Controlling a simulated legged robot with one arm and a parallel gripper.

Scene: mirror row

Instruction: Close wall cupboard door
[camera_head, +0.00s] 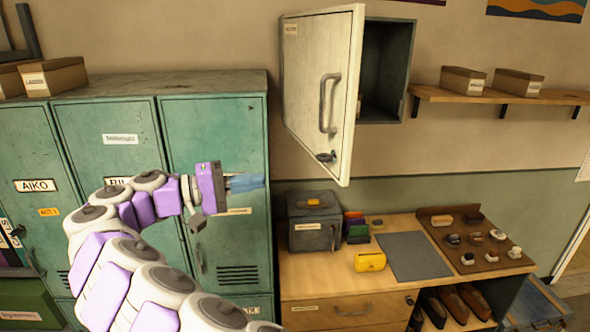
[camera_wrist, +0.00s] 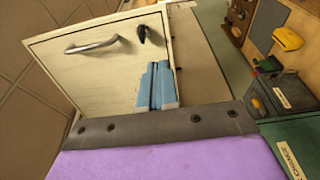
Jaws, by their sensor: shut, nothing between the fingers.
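The wall cupboard (camera_head: 387,70) hangs on the wall right of the green lockers, its dark inside showing. Its cream door (camera_head: 318,85) stands open, swung out to the left, with a bar handle and a lock with keys low on its face. The door also shows in the wrist view (camera_wrist: 105,75), tilted, with its handle and lock. My gripper (camera_head: 262,181) is left of and below the door in the head view, apart from it. Its blue fingers (camera_wrist: 158,86) are shut and empty, pointing toward the door's lower part in the wrist view.
Green lockers (camera_head: 215,140) stand close behind my arm. Below the cupboard, a wooden bench (camera_head: 335,270) carries a grey metal box (camera_head: 313,222), a yellow item (camera_head: 370,262) and a grey mat (camera_head: 413,256). A shelf (camera_head: 520,96) with boxes is right of the cupboard.

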